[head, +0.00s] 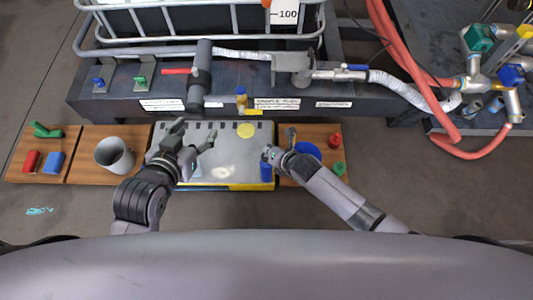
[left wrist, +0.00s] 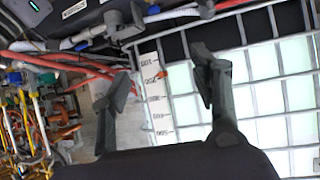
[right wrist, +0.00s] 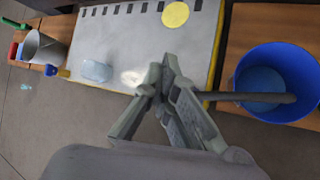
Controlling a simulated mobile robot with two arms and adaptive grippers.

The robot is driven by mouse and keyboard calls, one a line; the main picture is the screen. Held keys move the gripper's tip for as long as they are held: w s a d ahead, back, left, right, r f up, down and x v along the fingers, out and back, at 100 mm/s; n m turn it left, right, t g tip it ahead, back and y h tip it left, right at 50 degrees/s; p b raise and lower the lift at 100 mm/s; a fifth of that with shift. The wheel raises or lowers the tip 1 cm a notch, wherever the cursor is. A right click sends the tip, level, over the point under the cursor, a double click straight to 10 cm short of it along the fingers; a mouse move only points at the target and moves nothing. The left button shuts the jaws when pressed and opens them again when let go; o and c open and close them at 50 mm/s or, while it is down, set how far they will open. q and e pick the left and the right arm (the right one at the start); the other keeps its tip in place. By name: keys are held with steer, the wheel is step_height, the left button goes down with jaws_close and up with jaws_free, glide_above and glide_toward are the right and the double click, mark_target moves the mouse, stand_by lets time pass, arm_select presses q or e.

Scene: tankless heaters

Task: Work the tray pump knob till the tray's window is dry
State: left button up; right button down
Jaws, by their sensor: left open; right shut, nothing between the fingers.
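The tray (head: 232,160) is a pale grey panel with dark slots along its back edge and a yellow front edge. A yellow disc (head: 246,130) is at its back right; it also shows in the right wrist view (right wrist: 175,14). A pale bluish patch (right wrist: 97,70) lies on the tray; I cannot tell if it is the window or wet. A blue cylinder (head: 266,172) stands at the tray's right edge; I cannot make out which part is the pump knob. My left gripper (head: 194,134) is open over the tray's left part. My right gripper (head: 268,154) is shut and empty near the right edge.
A blue bucket (right wrist: 300,75) stands right of the tray, a grey bucket (head: 115,155) left. Red (head: 32,161), blue (head: 54,162) and green (head: 46,130) pieces lie far left. A dark bench (head: 120,102) with pipes and a caged tank stands behind. Red hoses (head: 460,150) hang at right.

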steer(key=shift+r, duration=0.2)
steer(key=shift+r+p, duration=0.25)
steer(key=shift+p, duration=0.2)
arm_select(q)
steer(key=s+a+f+g+y, duration=0.1)
steer(key=s+a+f+g, duration=0.2)
steer(key=s+f+g, duration=0.2)
steer(key=shift+s+f+p, duration=0.15)
steer(key=shift+s+p, duration=0.25)
steer(key=shift+s, duration=0.75)
arm_select(e)
steer(key=shift+r, duration=0.45)
